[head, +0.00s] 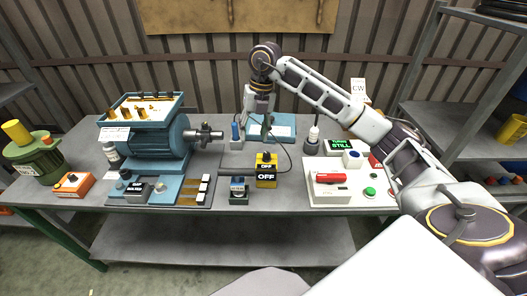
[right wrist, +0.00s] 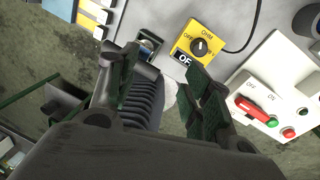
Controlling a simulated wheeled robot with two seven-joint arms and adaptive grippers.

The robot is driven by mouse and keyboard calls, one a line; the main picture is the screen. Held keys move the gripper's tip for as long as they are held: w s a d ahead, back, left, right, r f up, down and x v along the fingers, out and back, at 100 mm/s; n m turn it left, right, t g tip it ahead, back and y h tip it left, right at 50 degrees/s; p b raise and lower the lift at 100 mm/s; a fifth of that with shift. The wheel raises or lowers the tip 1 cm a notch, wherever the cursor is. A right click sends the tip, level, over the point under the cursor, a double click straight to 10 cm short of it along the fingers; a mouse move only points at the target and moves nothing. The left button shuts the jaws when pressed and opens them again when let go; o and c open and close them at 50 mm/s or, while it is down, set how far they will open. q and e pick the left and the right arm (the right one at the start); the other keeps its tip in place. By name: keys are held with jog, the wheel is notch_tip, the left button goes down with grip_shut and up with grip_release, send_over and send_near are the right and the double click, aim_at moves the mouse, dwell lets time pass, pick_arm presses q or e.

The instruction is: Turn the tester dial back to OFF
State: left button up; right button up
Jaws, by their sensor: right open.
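The yellow tester (head: 266,170) stands near the front middle of the bench, with a black dial on top and a dark panel reading OFF on its front. In the right wrist view the tester (right wrist: 197,46) shows its round black dial (right wrist: 200,47) between OFF, OHM and a third mark; its exact setting is hard to tell. My right gripper (head: 257,112) hangs above and behind the tester in the head view. In the right wrist view the right gripper (right wrist: 165,85) is open, its fingers apart from the tester. My left gripper is not in view.
A blue motor (head: 158,145) with a tray on top stands left. A white control box (head: 335,190) with a red handle and green button stands right, near a green-lit sign (head: 341,145). A small dark block (head: 238,190) sits beside the tester. A black cable runs behind it.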

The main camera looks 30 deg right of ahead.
notch_tip(320, 180, up, 2)
jog(key=m+h, duration=0.1)
jog(key=h, duration=0.1)
send_over(267, 154)
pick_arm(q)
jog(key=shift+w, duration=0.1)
pick_arm(e)
jog(key=shift+w, duration=0.1)
notch_tip(267, 154, down, 13)
jog(key=shift+f+p, duration=0.15)
jog(key=shift+p, duration=0.4)
jog(key=shift+f, duration=0.25)
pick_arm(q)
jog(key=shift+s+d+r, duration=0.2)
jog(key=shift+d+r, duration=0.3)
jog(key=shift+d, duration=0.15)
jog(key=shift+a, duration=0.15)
pick_arm(e)
jog(key=shift+c, duration=0.2)
